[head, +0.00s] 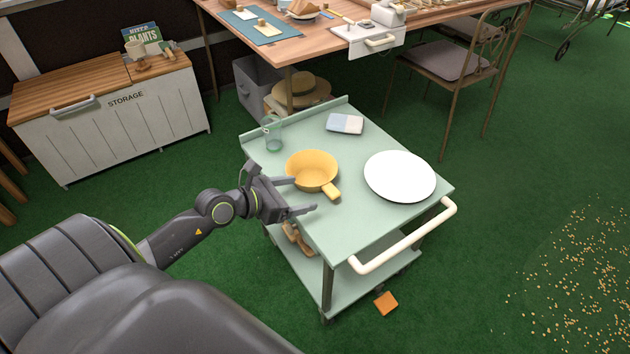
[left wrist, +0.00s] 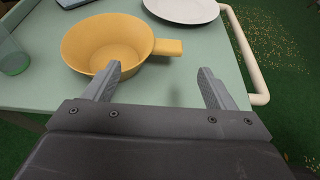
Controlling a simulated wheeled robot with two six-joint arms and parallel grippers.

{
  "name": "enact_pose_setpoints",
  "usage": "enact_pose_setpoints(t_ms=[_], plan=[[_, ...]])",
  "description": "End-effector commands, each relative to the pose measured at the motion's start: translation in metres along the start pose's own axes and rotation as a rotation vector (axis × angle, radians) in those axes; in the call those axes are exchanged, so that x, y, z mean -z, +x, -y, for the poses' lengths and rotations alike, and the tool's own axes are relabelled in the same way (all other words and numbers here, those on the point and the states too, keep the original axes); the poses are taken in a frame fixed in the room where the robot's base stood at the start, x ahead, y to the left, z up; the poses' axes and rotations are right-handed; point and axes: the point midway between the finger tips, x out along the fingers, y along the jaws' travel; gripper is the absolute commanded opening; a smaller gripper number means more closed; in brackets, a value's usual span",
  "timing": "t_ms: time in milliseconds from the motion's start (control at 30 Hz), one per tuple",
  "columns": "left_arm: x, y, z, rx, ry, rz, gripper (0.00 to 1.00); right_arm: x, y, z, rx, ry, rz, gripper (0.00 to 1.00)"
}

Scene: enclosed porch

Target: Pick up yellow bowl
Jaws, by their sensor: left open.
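The yellow bowl (head: 311,168) has a short handle and sits upright on the pale green cart top (head: 338,226). Its handle points toward the cart's front edge in the head view. My left gripper (head: 304,195) is open and empty at the cart's left edge, just beside the bowl. In the left wrist view the bowl (left wrist: 105,42) lies beyond the open fingers (left wrist: 158,85), with the left fingertip overlapping its near rim in the picture. The handle lies ahead of the gap between the fingers. I cannot tell whether a finger touches the bowl. My right gripper is not in view.
A white plate (head: 400,177) lies right of the bowl. A clear greenish glass (head: 273,133) and a folded cloth (head: 345,123) stand behind it. The cart has a cream handle rail (head: 405,240). A wooden table (head: 270,50) and a storage box (head: 115,117) stand behind.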

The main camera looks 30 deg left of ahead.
Motion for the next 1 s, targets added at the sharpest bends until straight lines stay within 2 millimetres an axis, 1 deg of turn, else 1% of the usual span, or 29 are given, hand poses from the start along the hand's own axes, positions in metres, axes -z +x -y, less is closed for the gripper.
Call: enact_pose_setpoints(t_ms=[33, 100, 200, 367, 600, 700, 833, 967, 1000], plan=[[0.001, 0.011, 0.001, 0.001, -0.004, 0.004, 0.78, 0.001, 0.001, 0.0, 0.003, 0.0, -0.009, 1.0], [0.001, 0.021, 0.0, 0.0, -0.003, 0.002, 0.78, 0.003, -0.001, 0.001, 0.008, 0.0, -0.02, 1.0], [0.0, 0.031, 0.001, 0.0, -0.002, 0.002, 0.78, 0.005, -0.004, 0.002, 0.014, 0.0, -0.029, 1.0], [-0.001, 0.04, 0.001, 0.001, -0.001, 0.001, 0.78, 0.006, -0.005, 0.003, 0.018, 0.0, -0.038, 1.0], [-0.004, 0.074, 0.007, 0.001, -0.003, 0.002, 0.78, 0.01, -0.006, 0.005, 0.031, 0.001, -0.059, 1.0], [-0.004, 0.084, 0.007, 0.001, -0.003, 0.001, 0.78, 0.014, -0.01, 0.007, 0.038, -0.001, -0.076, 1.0], [-0.005, 0.087, 0.007, 0.001, -0.002, -0.001, 0.78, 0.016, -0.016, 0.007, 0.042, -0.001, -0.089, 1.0], [-0.005, 0.087, 0.007, 0.001, -0.001, -0.001, 0.78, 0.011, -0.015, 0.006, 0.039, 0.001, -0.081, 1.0], [-0.005, 0.087, 0.007, 0.0, -0.001, -0.001, 0.75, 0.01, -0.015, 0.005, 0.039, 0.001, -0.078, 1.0]])
